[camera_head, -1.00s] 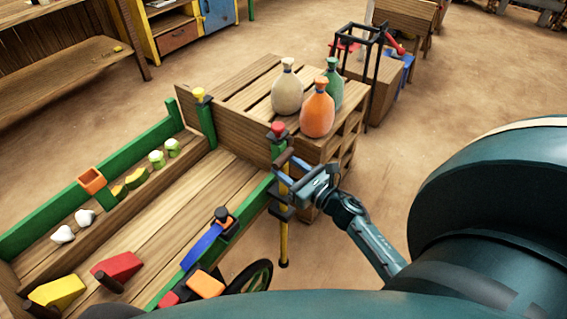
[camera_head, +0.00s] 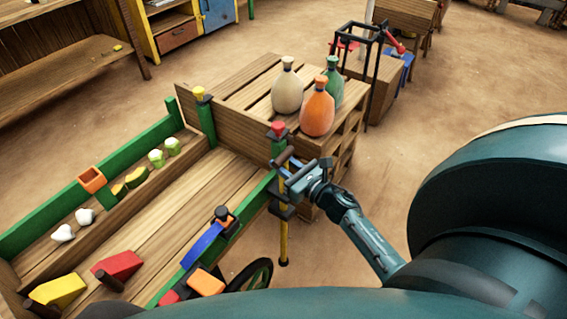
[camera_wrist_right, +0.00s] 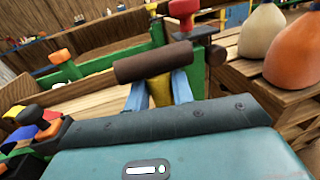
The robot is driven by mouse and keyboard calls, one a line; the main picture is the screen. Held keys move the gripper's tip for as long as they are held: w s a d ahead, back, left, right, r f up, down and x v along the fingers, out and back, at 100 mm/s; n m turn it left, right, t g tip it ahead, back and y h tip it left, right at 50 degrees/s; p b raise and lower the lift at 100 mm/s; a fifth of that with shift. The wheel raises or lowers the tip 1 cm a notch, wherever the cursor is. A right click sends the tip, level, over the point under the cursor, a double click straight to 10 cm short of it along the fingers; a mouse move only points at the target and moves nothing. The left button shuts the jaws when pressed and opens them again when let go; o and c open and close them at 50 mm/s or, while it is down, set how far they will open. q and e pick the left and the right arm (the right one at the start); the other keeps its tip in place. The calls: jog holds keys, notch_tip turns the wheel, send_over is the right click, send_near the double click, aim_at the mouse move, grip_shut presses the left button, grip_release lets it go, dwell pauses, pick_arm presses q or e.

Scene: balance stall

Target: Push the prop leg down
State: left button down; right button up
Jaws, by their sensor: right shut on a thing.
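The prop leg (camera_head: 284,240) is a slim yellow post at the cart's right corner. It stands roughly upright in dark brackets, with a small dark foot low down; I cannot tell if the foot touches the ground. A brown crossbar handle (camera_head: 284,156) tops it and shows large in the right wrist view (camera_wrist_right: 153,63). My right gripper (camera_head: 285,169) is shut around the yellow leg (camera_wrist_right: 160,90) just below the handle, with a blue finger on each side. My left gripper is not in view.
A red-topped green corner post (camera_head: 278,127) stands beside the handle. The slatted crate (camera_head: 240,90) behind carries cream, orange and green bottles. The cart bed (camera_head: 180,215) holds coloured blocks on the left. A dark wheel (camera_head: 252,276) is below; sandy ground right is open.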

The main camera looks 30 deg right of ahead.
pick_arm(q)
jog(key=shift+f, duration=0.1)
pick_arm(e)
jog(key=shift+f, duration=0.1)
grip_shut()
